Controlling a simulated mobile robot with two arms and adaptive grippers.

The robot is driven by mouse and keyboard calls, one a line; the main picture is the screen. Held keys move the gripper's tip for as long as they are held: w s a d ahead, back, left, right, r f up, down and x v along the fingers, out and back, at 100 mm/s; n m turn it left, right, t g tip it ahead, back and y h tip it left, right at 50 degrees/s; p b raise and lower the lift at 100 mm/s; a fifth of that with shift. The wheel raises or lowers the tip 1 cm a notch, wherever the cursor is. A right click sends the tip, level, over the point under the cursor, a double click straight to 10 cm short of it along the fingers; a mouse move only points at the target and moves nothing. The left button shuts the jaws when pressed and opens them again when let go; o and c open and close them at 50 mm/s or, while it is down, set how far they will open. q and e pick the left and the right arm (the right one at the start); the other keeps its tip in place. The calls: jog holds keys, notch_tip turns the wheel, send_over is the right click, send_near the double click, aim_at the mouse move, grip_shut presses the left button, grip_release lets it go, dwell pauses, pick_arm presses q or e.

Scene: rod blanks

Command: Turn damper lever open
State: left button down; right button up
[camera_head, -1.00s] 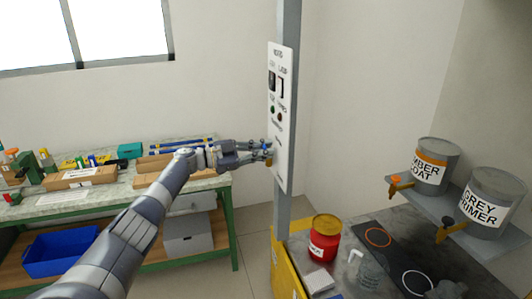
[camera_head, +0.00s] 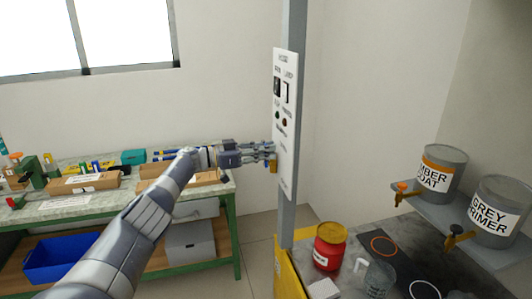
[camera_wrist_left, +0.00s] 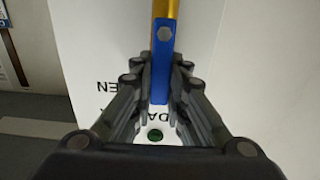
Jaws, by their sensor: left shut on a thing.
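The damper lever (camera_wrist_left: 163,55) shows in the left wrist view as a blue bar with a yellow part at its far end and a bolt on it. My left gripper (camera_wrist_left: 160,70) is shut on the blue bar. In the head view my left gripper (camera_head: 272,152) is at the left edge of the white control panel (camera_head: 285,115), at its lower half. There the lever is mostly hidden by the fingers; a small yellow bit (camera_head: 273,167) shows below them. Panel lettering is partly covered in the wrist view. My right gripper is not in view.
The panel is on a grey post (camera_head: 287,220). A green-legged workbench (camera_head: 238,215) with boxes stands behind at left. At right, a bench holds a red jar (camera_head: 329,247) and a clear jug (camera_head: 377,277); two paint cans (camera_head: 443,172) sit on a shelf above.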

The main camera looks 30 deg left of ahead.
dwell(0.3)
pick_arm(q)
jog(key=c, duration=1.6)
grip_release()
jog(key=shift+o, duration=0.2)
jog(key=shift+a, duration=0.1)
jog(key=v, duration=1.2)
jog(key=shift+w, duration=0.1)
